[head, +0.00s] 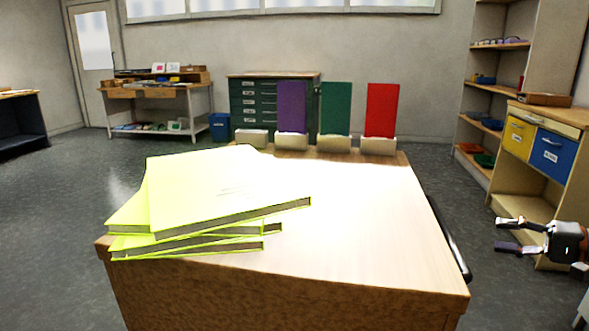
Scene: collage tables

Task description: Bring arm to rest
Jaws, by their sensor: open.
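My gripper (508,234) is at the right edge of the head view, to the right of the wooden table (370,225) and apart from it. Its two dark fingers point left and are spread, with nothing between them. Only the end of my arm shows; the rest is cut off by the picture edge.
A stack of several yellow-green books (215,190) lies unevenly on the table's left half. Purple (291,107), green (335,108) and red (382,110) panels stand in pale holders at its far edge. A shelf unit with yellow and blue drawers (550,152) stands at right.

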